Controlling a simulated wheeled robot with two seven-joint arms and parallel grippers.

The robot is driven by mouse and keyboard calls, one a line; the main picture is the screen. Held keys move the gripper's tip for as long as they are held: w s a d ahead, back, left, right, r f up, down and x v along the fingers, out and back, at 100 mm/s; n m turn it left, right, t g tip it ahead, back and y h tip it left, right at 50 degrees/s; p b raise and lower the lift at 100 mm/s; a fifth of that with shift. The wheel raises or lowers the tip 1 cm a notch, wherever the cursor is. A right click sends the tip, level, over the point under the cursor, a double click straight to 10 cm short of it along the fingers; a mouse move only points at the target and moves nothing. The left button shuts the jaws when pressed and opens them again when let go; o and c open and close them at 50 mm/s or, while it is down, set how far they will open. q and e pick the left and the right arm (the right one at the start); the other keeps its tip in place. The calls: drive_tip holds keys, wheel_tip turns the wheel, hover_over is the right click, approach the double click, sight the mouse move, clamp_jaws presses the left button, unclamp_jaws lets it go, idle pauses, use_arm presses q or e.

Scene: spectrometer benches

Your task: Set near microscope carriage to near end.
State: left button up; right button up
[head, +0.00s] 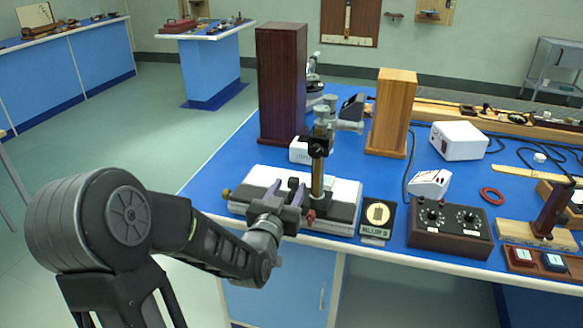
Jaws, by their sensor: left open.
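The near microscope (318,172) stands on the blue bench near its front edge, with a brass upright post and a grey tube on top. Its carriage sits low on a flat pale base (343,214), toward the base's front right. A small red knob (311,216) shows at the foot of the post. My left gripper (284,188) is open just left of the post, over the base, and hides part of the carriage and base. I cannot tell whether its fingers touch the carriage. My right gripper is out of view.
A dark wooden box (282,85) and a lighter wooden block (391,112) stand behind the microscope. A black plaque (378,219) and a brown control box (450,230) with dials sit to its right. Cables and instruments fill the right side. The floor left of the bench is clear.

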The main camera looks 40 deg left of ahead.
use_arm(q)
drive_tip(key=shift+w+a+b, duration=0.25)
drive_tip(key=shift+w+b, duration=0.05)
drive_tip(key=shift+w, duration=0.25)
drive_tip(key=shift+w+a, duration=0.2)
drive_tip(key=shift+w, duration=0.5)
drive_tip(key=shift+c, duration=0.4)
clamp_jaws()
